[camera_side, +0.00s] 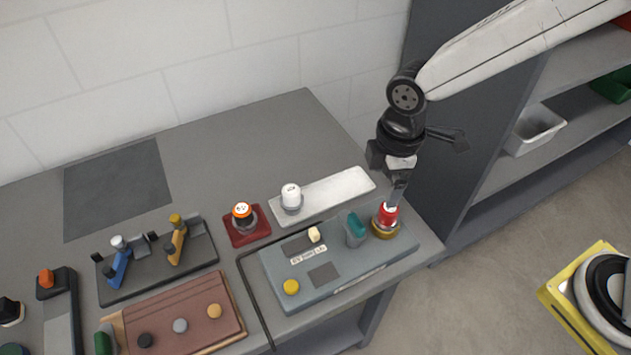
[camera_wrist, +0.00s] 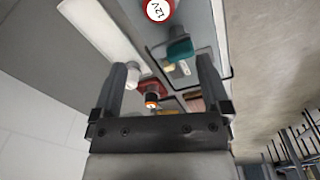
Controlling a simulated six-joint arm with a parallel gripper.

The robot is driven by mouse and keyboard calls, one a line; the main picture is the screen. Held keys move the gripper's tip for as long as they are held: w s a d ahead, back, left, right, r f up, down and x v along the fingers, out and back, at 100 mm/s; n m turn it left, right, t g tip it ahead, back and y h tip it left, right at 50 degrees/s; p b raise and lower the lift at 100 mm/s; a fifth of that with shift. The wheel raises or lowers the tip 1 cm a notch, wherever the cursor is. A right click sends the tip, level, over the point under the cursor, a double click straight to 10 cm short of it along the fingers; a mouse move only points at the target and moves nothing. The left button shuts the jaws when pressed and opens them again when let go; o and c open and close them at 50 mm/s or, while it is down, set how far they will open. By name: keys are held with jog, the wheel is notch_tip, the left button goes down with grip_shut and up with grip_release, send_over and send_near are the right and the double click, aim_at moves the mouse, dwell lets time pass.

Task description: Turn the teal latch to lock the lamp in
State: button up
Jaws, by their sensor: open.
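The red lamp (camera_side: 388,214) stands upright in a brass ring socket at the right end of the blue-grey panel (camera_side: 330,273). In the wrist view its top, marked 12V (camera_wrist: 158,10), shows at the upper edge. The teal latch (camera_side: 355,227) stands on a grey mount just left of the lamp; it also shows in the wrist view (camera_wrist: 180,48).
A white lamp (camera_side: 291,196) stands on a pale strip, and an orange-topped lamp (camera_side: 242,214) on a red base. The panel also has a yellow button (camera_side: 291,287) and a cream switch (camera_side: 314,235). A dark rack (camera_side: 150,270) and brown box (camera_side: 190,318) are left. The back-left table is clear.

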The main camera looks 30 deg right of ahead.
aim_at(357, 221)
jog(key=a+n, duration=0.2)
jog(key=a, duration=0.1)
jog(key=a+n, duration=0.1)
jog(key=a, duration=0.1)
jog(key=shift+s+a+f+n+g, duration=0.15)
jog(key=shift+s+n+g, duration=0.15)
jog(key=shift+f, duration=0.1)
jog(key=shift+f, duration=3.8)
jog(key=c, duration=1.3)
